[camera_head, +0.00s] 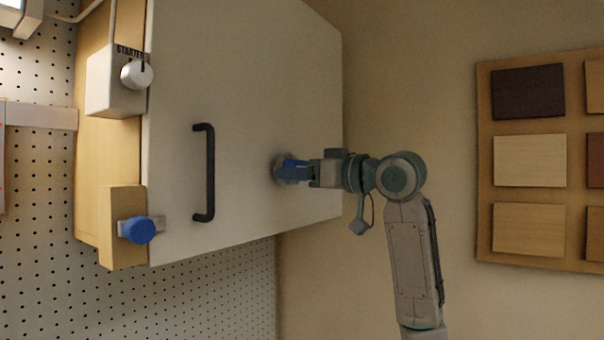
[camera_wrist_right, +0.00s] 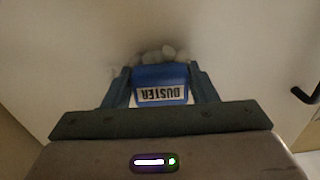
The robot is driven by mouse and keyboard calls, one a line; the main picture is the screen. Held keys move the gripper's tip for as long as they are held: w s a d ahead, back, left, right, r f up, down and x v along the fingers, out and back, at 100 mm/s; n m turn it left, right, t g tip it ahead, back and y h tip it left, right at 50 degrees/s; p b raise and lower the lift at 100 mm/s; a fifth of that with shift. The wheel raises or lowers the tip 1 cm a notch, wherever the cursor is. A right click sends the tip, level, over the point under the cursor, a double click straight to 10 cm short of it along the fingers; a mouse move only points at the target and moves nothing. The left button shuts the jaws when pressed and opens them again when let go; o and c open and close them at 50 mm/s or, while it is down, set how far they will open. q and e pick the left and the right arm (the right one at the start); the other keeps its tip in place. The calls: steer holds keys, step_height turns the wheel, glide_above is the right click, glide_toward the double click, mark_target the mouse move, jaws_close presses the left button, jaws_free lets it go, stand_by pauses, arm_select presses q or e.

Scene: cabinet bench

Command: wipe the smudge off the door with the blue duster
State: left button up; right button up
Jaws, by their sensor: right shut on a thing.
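The white cabinet door (camera_head: 245,70) has a black bar handle (camera_head: 204,172). My right gripper (camera_head: 295,172) is at the right part of the door, shut on the blue duster (camera_wrist_right: 160,78), whose label reads DUSTER. The duster's grey fluffy head (camera_wrist_right: 158,54) is at the door face and seems to touch it. A dark smudge (camera_head: 279,168) shows on the door around the duster head, partly hidden by the duster and gripper. It also shows as a faint dark patch in the right wrist view (camera_wrist_right: 122,62). My left gripper is not in view.
A white switch box with a round knob (camera_head: 137,73) and a blue knob (camera_head: 139,230) are on the cabinet's left side. A board of wood samples (camera_head: 530,210) hangs on the right wall. Pegboard (camera_head: 210,300) lies behind and below the cabinet. The door handle stands out left of my gripper.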

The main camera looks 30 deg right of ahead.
steer(key=shift+w+a+p, duration=0.2)
steer(key=shift+w+p, duration=0.2)
steer(key=shift+w, duration=0.15)
steer(key=shift+w+d+p, duration=0.55)
steer(key=shift+w+d, duration=0.95)
steer(key=shift+d, duration=1.9)
steer(key=shift+s+a+p, duration=0.3)
steer(key=shift+s+a, duration=0.1)
steer(key=shift+a, duration=0.55)
steer(key=shift+s+a+p, duration=0.35)
steer(key=shift+s+a, duration=0.05)
steer(key=shift+a, duration=0.55)
steer(key=shift+s+a+p, duration=0.3)
steer(key=shift+s+a, duration=0.1)
steer(key=shift+a, duration=0.55)
steer(key=shift+s+a, duration=0.3)
steer(key=shift+a, duration=0.35)
steer(key=shift+d, duration=0.1)
